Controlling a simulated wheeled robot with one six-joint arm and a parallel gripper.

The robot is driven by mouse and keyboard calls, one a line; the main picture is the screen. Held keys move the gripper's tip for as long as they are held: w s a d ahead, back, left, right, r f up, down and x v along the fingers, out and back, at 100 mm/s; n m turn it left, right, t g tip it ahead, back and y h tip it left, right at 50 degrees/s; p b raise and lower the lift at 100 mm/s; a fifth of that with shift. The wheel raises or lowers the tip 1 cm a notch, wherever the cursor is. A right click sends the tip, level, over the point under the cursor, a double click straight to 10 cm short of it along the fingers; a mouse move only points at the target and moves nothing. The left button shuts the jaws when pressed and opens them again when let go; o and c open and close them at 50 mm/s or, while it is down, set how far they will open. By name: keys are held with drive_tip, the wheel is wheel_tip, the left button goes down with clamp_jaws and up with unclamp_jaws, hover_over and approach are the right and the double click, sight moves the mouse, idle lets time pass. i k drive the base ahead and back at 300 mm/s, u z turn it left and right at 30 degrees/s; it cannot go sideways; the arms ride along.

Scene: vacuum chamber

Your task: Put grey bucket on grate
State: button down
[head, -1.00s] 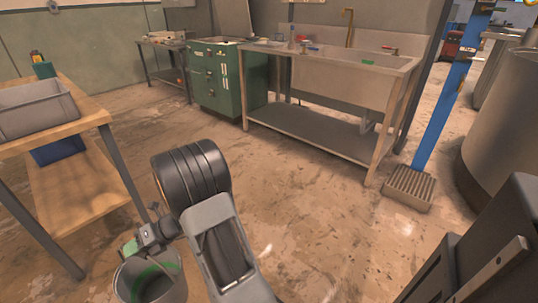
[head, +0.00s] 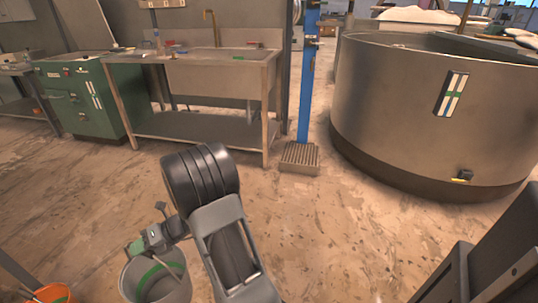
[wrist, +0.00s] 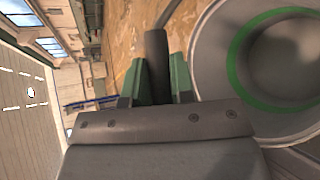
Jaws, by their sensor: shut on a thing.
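The grey bucket (head: 180,290) with a green band hangs below my gripper (head: 138,246) at the bottom left of the head view. In the wrist view my gripper (wrist: 156,76) has its green fingers closed on a dark bar, which looks like the handle. The bucket (wrist: 212,60) fills the right side there, its inside empty as far as it shows. The grate (head: 300,157) is a ribbed metal block on the floor at the foot of the blue post, well ahead of the bucket and to its right.
A large round metal tank (head: 400,110) stands right of the grate. A sink bench (head: 190,125) and a green cabinet (head: 85,105) stand at the left back. An orange bucket (head: 54,294) shows at the bottom left edge. The floor between is clear.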

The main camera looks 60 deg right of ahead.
sight(300, 153)
drive_tip(key=z, duration=0.45)
drive_tip(key=i, duration=0.6)
drive_tip(key=z, duration=1.2)
drive_tip(key=i, duration=1.45)
drive_tip(key=z, duration=0.8)
drive_tip(key=i, duration=1.7)
drive_tip(key=z, duration=0.1)
